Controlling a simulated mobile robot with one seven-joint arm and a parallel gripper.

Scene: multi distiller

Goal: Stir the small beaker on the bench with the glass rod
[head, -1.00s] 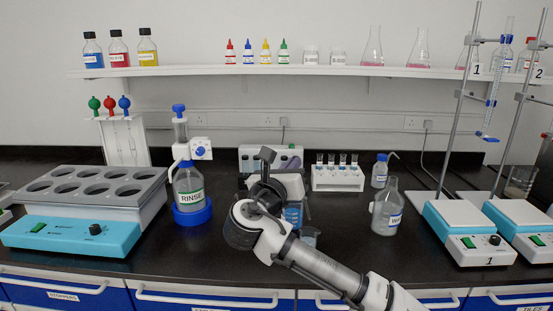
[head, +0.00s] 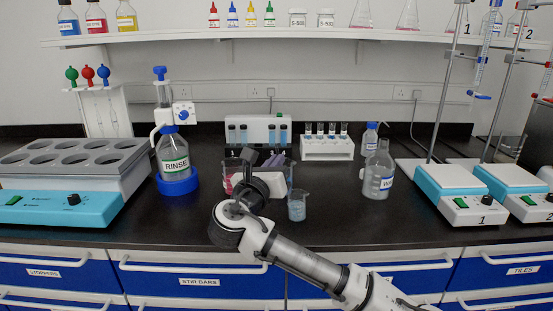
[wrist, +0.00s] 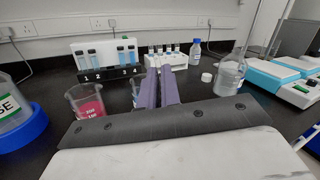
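A small beaker with bluish contents (head: 297,206) stands on the black bench, just right of and in front of my gripper in the head view. My gripper (head: 280,160) is over the bench. In the wrist view its two purple-grey fingers (wrist: 160,88) lie close together, with little or no gap. I cannot tell whether anything thin is between them. A beaker of pink liquid (wrist: 86,101) stands left of the fingers. Another clear beaker (wrist: 137,92) is partly hidden behind the left finger. I cannot make out the glass rod in either view.
A RINSE bottle (head: 174,160) in a blue base stands left. A numbered vial rack (wrist: 104,54) and a white tube rack (head: 326,148) stand behind. A clear flask (head: 377,172) is right, before hotplates (head: 452,192). Bench front between beaker and hotplates is largely clear.

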